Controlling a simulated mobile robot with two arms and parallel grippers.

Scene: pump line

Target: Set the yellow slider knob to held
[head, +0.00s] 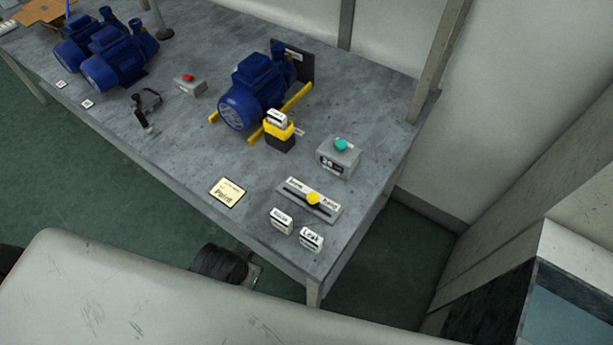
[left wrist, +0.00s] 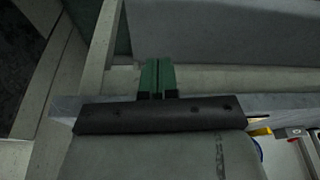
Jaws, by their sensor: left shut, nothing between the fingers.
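The yellow slider knob (head: 313,198) sits in the dark slot of a grey slider plate (head: 293,196) near the table's right end. It stands a little right of the slot's middle. White labels lie at both ends of the plate, too small to read surely. My left gripper (left wrist: 157,80) shows in the left wrist view as two green fingers side by side, shut with nothing between them. It is away from the knob. In the head view its fingers cannot be made out. My right gripper is not in view.
The grey table (head: 180,150) carries blue pumps (head: 250,92), a teal button box (head: 339,157), a red button box (head: 189,84) and a yellow-black block (head: 280,134). Two white label blocks (head: 311,238) stand just in front of the slider. A yellow card (head: 227,193) lies left of it.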

